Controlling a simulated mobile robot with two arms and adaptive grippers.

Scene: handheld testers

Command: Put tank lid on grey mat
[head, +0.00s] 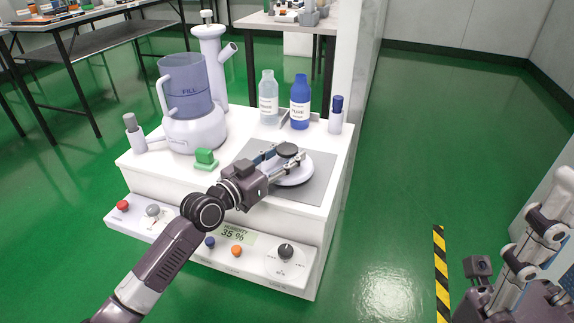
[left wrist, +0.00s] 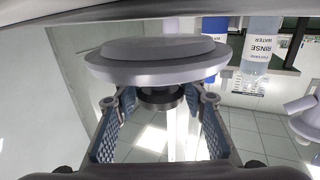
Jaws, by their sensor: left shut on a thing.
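The tank lid (head: 295,176) is a white round disc with a dark knob (head: 288,148) on top. My left gripper (head: 287,161) is shut on the lid at its knob. The lid is over the grey mat (head: 318,187) on the right of the white bench top; I cannot tell whether it touches the mat. In the left wrist view the lid (left wrist: 160,65) appears upside down, with the knob between the fingers of my left gripper (left wrist: 160,108). My right arm is at the lower right; its finger state is unclear.
The open tank (head: 190,130) with its clear FILL container stands at the left of the bench. A green block (head: 205,159) sits in front of it. A clear bottle (head: 268,98), a blue bottle (head: 299,103) and a small blue-capped vial (head: 336,117) stand behind the mat.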

